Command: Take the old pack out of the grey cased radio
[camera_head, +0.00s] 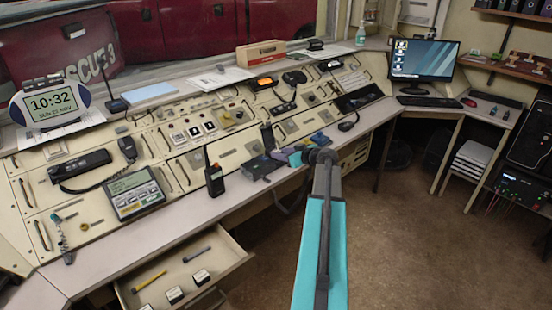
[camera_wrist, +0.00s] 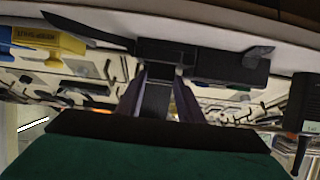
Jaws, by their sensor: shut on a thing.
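My gripper (camera_head: 281,155) is at the front edge of the console desk, its purplish fingers pointing left in the head view. In the wrist view the fingers (camera_wrist: 157,95) are shut on a dark block, seemingly the old pack (camera_wrist: 157,100). The block meets a dark body (camera_wrist: 220,62), probably the grey cased radio, which also shows lying on the desk in the head view (camera_head: 256,167). The picture is too dark to tell its casing colour or whether the block has come free of it.
A black handheld radio (camera_head: 214,178) stands upright to the left. Blue and yellow items (camera_head: 318,138) lie close behind my gripper; a yellow block (camera_wrist: 50,40) shows in the wrist view. An open drawer (camera_head: 215,255) juts out below the desk.

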